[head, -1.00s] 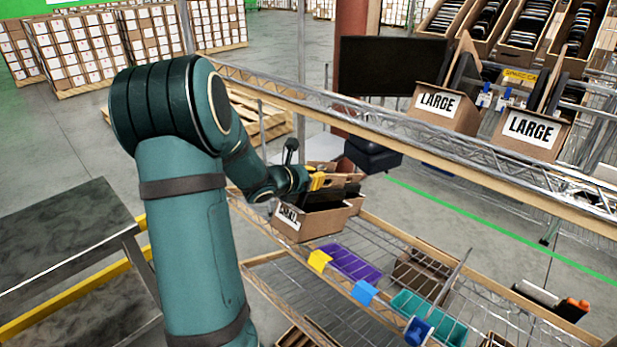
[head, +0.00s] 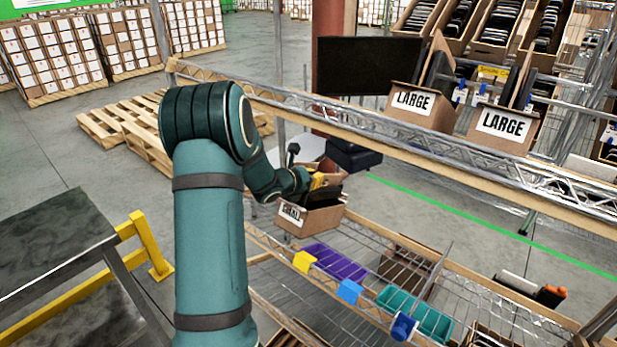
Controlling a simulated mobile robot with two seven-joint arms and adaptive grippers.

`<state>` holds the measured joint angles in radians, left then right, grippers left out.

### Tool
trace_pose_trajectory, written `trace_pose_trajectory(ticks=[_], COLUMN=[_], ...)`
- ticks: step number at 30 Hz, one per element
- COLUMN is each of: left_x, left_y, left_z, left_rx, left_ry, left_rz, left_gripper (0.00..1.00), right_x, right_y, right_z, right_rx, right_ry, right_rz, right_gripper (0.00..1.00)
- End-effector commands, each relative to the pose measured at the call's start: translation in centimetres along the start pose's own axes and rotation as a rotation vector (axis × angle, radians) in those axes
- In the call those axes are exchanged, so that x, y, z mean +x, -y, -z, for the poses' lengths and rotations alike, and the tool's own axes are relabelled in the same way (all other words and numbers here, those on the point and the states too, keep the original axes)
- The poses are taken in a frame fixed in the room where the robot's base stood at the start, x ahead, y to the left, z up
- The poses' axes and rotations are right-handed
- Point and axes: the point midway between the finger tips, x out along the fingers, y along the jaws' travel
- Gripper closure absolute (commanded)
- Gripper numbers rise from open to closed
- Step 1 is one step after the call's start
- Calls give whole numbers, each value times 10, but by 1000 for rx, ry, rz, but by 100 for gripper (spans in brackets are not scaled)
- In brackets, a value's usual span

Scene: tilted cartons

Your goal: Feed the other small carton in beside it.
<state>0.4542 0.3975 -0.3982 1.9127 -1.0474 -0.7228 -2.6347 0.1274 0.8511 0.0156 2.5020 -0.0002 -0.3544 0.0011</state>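A small brown carton (head: 322,219), its white label apparently reading SMALL, is at the far left end of the wire shelf (head: 366,241). Dark contents show at its open top. More brown cardboard stands up behind and above it; I cannot tell whether this is a second carton or the same one. My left gripper (head: 318,181), with yellow on its fingers, is at the carton's top, against the upper cardboard. The fingertips are too small and partly hidden to show whether they grip. My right gripper is not in view.
A rail (head: 400,142) with a wooden edge crosses above the wire shelf. Two LARGE cartons, one of them on the left (head: 421,119), stand beyond it. A purple bin (head: 335,262), teal bins (head: 415,315) and a brown box (head: 407,270) sit along the shelf. A dark table (head: 50,245) is at left.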

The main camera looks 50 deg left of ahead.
Motion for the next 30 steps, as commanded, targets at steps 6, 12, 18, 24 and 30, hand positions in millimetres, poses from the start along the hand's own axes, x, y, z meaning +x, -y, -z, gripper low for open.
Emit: trace_pose_trajectory(ticks=[6,12,18,24,30], left_x=[19,32,46,46,44], left_y=[0,0,0,0,0], left_z=[0,1,2,16,25], left_rx=[1,2,1,1,0], left_ry=[2,3,3,3,4], left_rz=[2,1,1,0,0], left_gripper=[100,100,100,100,100], right_x=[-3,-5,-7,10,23], right_y=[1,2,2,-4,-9], right_z=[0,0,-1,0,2], right_rx=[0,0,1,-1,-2], right_ry=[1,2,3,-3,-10], right_rz=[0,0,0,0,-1], right_gripper=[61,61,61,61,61])
